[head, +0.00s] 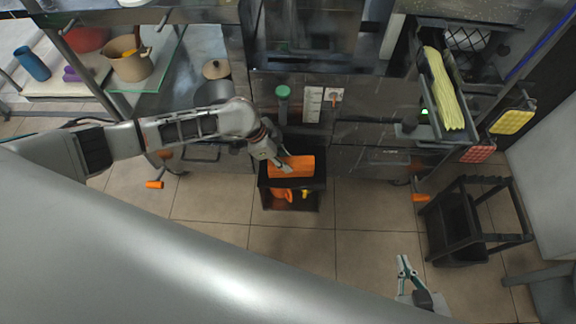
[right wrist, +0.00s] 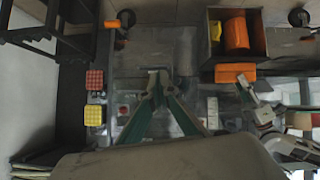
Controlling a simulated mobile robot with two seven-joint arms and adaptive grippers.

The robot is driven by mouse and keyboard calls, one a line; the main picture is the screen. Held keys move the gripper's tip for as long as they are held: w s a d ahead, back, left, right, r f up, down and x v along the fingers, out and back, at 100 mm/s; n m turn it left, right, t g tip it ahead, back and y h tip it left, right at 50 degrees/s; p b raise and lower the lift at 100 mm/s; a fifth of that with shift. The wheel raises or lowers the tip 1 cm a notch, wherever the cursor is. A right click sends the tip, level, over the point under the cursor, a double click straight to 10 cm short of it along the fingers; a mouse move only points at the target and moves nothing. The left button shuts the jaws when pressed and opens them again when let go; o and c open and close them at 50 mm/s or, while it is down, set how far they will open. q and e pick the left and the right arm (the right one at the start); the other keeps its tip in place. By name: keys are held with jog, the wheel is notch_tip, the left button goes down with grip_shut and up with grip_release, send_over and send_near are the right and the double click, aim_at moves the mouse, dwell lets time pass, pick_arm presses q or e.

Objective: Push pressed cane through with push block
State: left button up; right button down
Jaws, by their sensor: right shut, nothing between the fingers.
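An orange block (head: 300,168), which looks like the push block, is at the top of a black bin (head: 264,200) in the head view. It also shows in the right wrist view (right wrist: 235,72). My left gripper (head: 283,166) has its fingers at this block; whether they grip it is unclear. A long yellow-green bundle, seemingly the cane (head: 441,90), lies in a dark metal trough (head: 424,80) at the upper right. My right gripper (head: 404,268) is low in the head view, far from both. Its fingers (right wrist: 158,88) are shut and empty in the right wrist view.
The metal press and counter (head: 360,130) run across the back. Orange handles (head: 420,198) stick out low in front. A black rack (head: 470,225) stands at the right. Red and yellow pads (head: 512,121) hang beside the trough. The tiled floor (head: 365,240) between bin and rack is clear.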

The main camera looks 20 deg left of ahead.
jog(key=shift+s+a+f, duration=0.1)
jog(key=shift+s+f, duration=0.05)
